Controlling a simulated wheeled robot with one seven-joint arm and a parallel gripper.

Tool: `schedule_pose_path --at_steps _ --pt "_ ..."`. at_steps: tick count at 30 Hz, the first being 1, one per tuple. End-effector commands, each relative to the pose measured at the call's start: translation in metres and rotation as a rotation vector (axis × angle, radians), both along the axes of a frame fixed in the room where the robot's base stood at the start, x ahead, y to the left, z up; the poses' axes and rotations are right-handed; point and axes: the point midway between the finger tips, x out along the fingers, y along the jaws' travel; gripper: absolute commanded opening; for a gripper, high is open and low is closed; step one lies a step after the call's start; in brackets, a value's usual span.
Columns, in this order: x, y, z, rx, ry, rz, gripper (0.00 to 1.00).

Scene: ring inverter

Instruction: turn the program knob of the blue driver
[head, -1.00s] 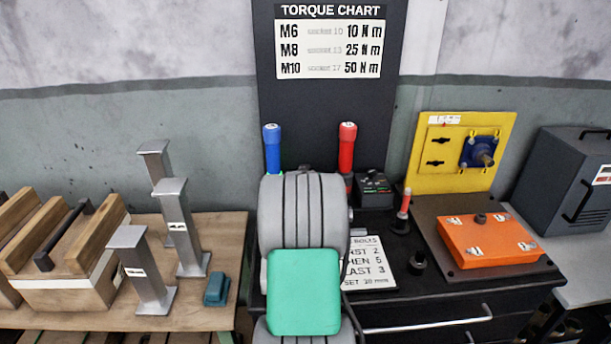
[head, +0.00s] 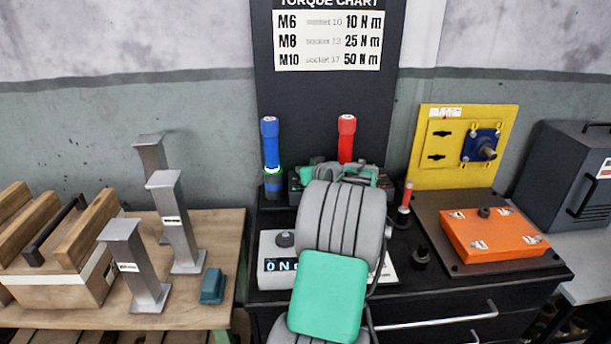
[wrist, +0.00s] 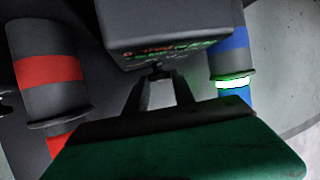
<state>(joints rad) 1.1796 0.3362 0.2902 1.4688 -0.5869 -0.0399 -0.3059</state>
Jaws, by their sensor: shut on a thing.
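The blue driver (head: 270,145) stands upright at the back of the black bench, with a glowing green ring low on its body; it also shows at the right in the wrist view (wrist: 231,50). A dark control box (wrist: 170,30) with small coloured lettering lies between the blue and red drivers in the wrist view. The program knob (wrist: 157,68) is a small dark piece at the box's lower edge, mostly hidden by the fingers. My gripper (wrist: 160,76) is shut on it. In the head view my arm hides the fingertips and most of the box (head: 296,183).
The red driver (head: 346,138) stands close to the right of my gripper. A white display unit (head: 268,250) with a dark knob sits in front, partly behind my arm. An orange block (head: 493,240) and a yellow panel (head: 425,165) are to the right.

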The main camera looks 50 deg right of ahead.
Motion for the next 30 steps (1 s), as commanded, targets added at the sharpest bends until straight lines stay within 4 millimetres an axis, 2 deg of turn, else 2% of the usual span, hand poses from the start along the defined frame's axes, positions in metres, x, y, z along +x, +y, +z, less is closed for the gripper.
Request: schedule_pose_path --at_steps 9,24,25,30 --pt "-0.0013 -0.0032 -0.0009 0.0 0.0 0.134 0.0" --pt "-0.0012 -0.0031 0.0 0.0 0.0 0.158 0.0" --pt "-0.0011 -0.0031 0.0 0.0 0.0 0.158 0.32" --pt "-0.001 -0.003 0.0 0.001 0.001 0.158 0.46"
